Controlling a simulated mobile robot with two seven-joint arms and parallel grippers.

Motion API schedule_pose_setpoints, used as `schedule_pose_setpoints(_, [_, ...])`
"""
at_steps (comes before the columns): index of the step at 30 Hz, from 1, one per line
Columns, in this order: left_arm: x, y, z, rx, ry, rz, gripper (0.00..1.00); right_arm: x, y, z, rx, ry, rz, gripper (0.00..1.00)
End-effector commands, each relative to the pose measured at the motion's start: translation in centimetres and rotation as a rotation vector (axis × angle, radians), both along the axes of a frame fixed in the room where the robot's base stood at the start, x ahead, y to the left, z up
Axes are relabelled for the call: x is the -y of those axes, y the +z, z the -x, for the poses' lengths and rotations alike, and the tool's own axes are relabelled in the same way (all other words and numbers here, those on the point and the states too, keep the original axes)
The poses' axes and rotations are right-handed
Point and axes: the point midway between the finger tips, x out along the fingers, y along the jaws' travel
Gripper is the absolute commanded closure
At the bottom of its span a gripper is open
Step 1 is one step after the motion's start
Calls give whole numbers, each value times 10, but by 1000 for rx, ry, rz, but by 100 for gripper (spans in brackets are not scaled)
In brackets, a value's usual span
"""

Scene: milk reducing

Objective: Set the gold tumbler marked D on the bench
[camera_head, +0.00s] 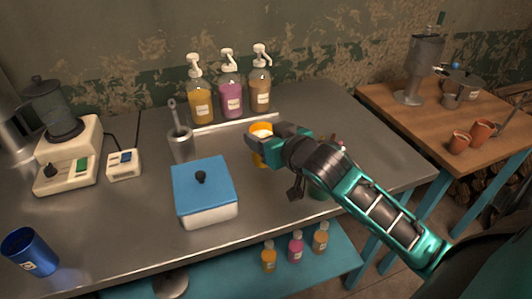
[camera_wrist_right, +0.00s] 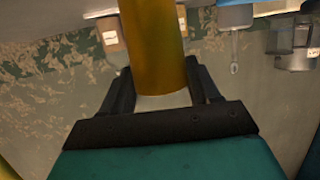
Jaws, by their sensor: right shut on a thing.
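The gold tumbler (camera_head: 258,157) is in the middle of the head view, upright over the metal bench (camera_head: 330,125). I cannot tell whether the tumbler touches the bench. The letter on it is not readable. My left gripper is not in view.
A blue-lidded box (camera_head: 204,185) stands left of the tumbler, and a grey pot with a tool (camera_head: 180,143) behind that. Pump bottles (camera_head: 231,95) line the back. A blue cup (camera_head: 30,252) stands at far left.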

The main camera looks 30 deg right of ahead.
Motion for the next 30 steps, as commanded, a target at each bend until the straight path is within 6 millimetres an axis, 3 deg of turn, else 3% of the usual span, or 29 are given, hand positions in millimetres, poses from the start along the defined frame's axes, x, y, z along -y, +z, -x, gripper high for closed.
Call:
schedule_pose_setpoints(9, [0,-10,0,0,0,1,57,0,-41,0,0,1,0,83])
schedule_pose_setpoints(21, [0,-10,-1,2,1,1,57,0,-45,0,2,1,0,83])
schedule_pose_setpoints(22, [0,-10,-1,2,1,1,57,0,-46,0,-1,1,0,38])
schedule_pose_setpoints(30, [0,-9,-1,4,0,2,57,0,-45,0,-1,1,0,13])
